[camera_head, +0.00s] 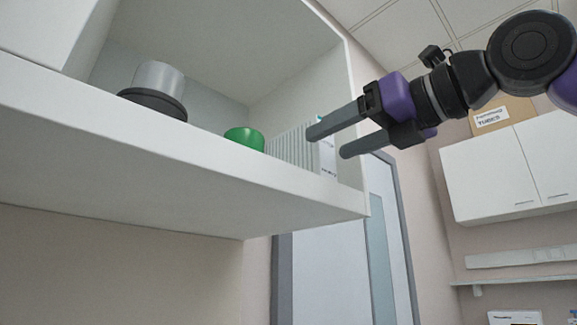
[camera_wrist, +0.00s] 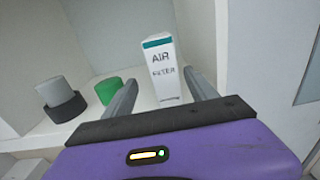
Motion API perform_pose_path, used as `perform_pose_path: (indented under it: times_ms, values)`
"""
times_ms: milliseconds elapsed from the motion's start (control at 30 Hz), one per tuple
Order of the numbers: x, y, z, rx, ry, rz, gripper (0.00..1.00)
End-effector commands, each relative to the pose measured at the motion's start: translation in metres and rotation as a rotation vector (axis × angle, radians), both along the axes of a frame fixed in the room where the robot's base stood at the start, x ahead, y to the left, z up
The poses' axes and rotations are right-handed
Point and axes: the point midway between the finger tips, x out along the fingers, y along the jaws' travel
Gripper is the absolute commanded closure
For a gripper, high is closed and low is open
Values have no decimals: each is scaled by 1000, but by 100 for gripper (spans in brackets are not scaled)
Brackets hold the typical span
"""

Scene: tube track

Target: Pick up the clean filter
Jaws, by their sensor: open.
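The clean filter (camera_head: 291,148) is a white pleated block standing on the shelf near its right end. In the wrist view it is a white box shape (camera_wrist: 161,72) with a teal top edge and the words "AIR FILTER". My gripper (camera_head: 327,143) is open, its two grey fingers pointing left toward the filter at its right side. In the wrist view the gripper (camera_wrist: 160,92) has its fingertips either side of the filter's lower part in the picture. I cannot tell whether the filter is between the fingers or still beyond them.
The white shelf (camera_head: 180,155) has a side wall close behind the filter. A green round object (camera_head: 244,138) stands just left of the filter. A grey cylinder on a dark base (camera_head: 156,88) stands farther left. White wall cabinets (camera_head: 508,168) hang at the right.

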Motion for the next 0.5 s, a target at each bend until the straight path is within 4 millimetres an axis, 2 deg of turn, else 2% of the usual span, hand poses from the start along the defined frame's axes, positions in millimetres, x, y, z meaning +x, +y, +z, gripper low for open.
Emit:
perform_pose_path:
  times_ms: [333, 500]
  values:
    - [26, 22, -1, 1, 2, 2, 34]
    - [47, 36, -6, 1, 3, 4, 34]
